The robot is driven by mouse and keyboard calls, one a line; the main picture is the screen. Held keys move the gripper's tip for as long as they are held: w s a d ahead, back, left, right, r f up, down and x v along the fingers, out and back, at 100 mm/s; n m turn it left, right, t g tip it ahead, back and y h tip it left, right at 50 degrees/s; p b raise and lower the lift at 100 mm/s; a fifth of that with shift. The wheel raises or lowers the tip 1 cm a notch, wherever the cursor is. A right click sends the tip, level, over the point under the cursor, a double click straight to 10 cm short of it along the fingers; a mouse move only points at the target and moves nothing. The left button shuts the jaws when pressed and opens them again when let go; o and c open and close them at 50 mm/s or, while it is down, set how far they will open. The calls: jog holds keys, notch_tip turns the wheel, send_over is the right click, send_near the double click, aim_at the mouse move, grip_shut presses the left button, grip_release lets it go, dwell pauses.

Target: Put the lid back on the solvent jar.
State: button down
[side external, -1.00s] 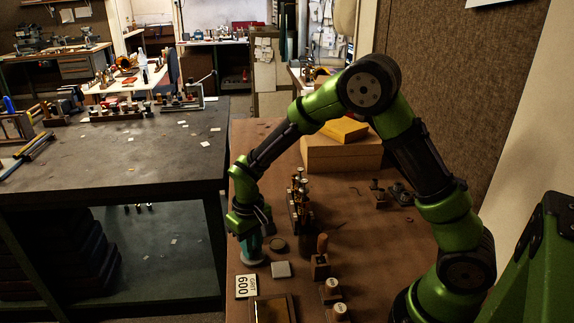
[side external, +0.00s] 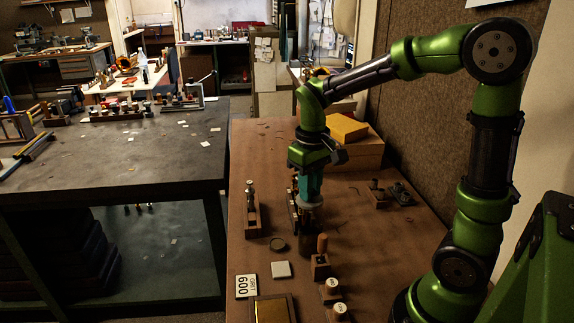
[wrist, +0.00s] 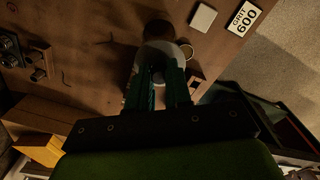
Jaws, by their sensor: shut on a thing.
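My gripper (side external: 310,190) points down over the right bench in the side view, its teal fingers shut on a pale round lid (side external: 310,206). In the wrist view the fingers (wrist: 160,78) partly hide the lid (wrist: 178,48). The dark brown solvent jar (side external: 306,244) stands upright on the bench, below the lid. The lid appears above the jar; the side view does not clearly show the gap or whether they are exactly lined up. The jar's dark form (wrist: 157,29) shows beyond the lid in the wrist view.
A tool rack (side external: 251,218) stands left; another is partly behind my gripper.

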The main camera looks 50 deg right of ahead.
jog(key=shift+s+f+n, duration=0.3)
jog(key=shift+s+f, duration=0.1)
notch_tip(320, 180, down, 6)
dwell(0.4)
jog(key=shift+f, duration=0.2)
dwell(2.0)
jog(key=shift+c, duration=2.4)
grip_release()
jog(key=shift+r, duration=3.55)
grip_shut()
